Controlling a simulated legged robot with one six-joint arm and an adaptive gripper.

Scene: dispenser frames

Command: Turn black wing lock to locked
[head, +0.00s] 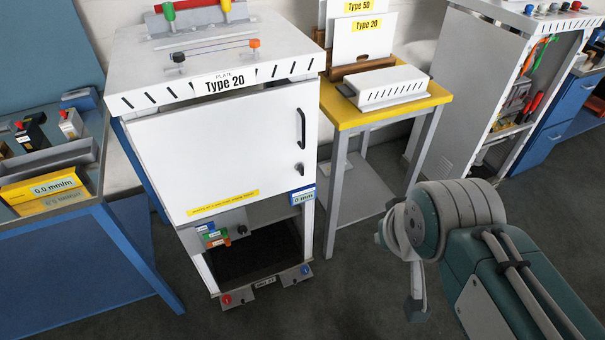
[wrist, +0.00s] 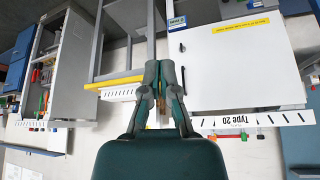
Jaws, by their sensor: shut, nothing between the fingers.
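The black wing lock (head: 299,169) is a small dark piece near the right edge of the white cabinet door (head: 210,150), below the long black handle (head: 301,128). It looks roughly upright, but it is too small to tell its exact angle. The wrist view is upside down and shows the wing lock (wrist: 182,48) as a small dark mark beside the door edge. My gripper (wrist: 159,66) is shut and empty. It points toward the gap beside the cabinet, apart from the lock. In the head view the arm is at lower right, and the fingers are mostly hidden.
A yellow-topped table (head: 437,92) with a white slotted box (head: 390,87) stands right of the cabinet. A grey open cabinet (head: 470,80) is farther right. A blue bench (head: 60,240) is at left. The dark floor in front of the cabinet is clear.

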